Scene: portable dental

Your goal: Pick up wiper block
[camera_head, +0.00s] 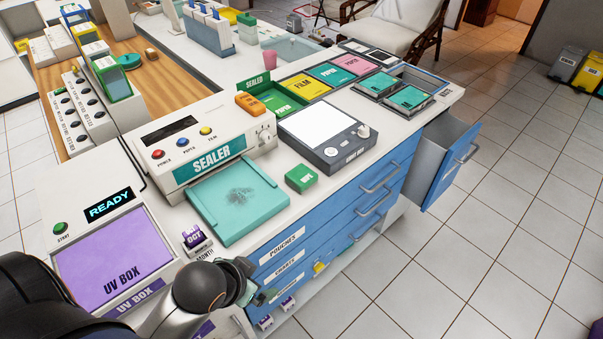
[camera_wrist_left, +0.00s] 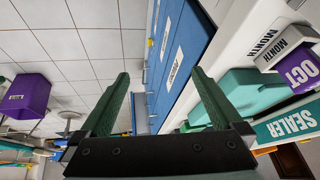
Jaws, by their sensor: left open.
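A small green block (camera_head: 301,178) with a label on top lies on the white counter, right of the teal plate and in front of the scale; it looks like the wiper block, though I cannot read its label. My left gripper (camera_head: 263,297) is low at the counter's front, beside the blue drawer fronts and well short of the green block. In the left wrist view its two green fingers (camera_wrist_left: 160,100) are wide apart with nothing between them. The green block is not clearly visible in that view. My right gripper is not in view.
The sealer (camera_head: 210,158) has a teal plate (camera_head: 238,205) with a dark smudge. The purple OCT block (camera_head: 196,238) stands near the UV box (camera_head: 112,255). An open drawer (camera_head: 447,158) juts out at the right.

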